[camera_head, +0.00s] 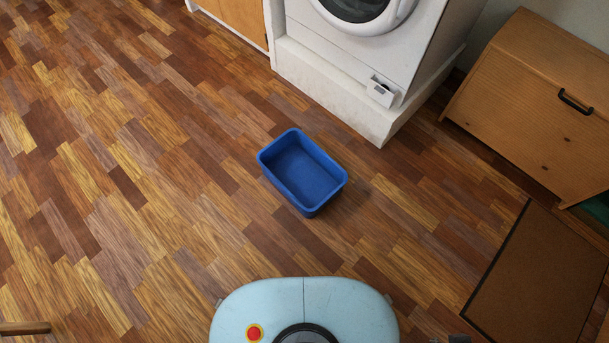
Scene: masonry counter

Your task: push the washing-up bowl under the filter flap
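The washing-up bowl (302,173) is a blue, rectangular, open-topped tub. It stands upright on the wooden floor in the middle of the view and looks empty. The filter flap (380,92) is a small light-grey piece low on the right part of the washing machine's white front. It appears to stick out a little. The bowl is on the floor in front of the machine, nearer to me and left of the flap, with bare floor between them. Neither of my grippers can be made out, and nothing touches the bowl.
The white washing machine (340,55) stands on a white plinth (325,95). A wooden cabinet (235,18) is left of it. A wooden chest with a black handle (545,95) stands at the right, near a brown mat (540,280).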

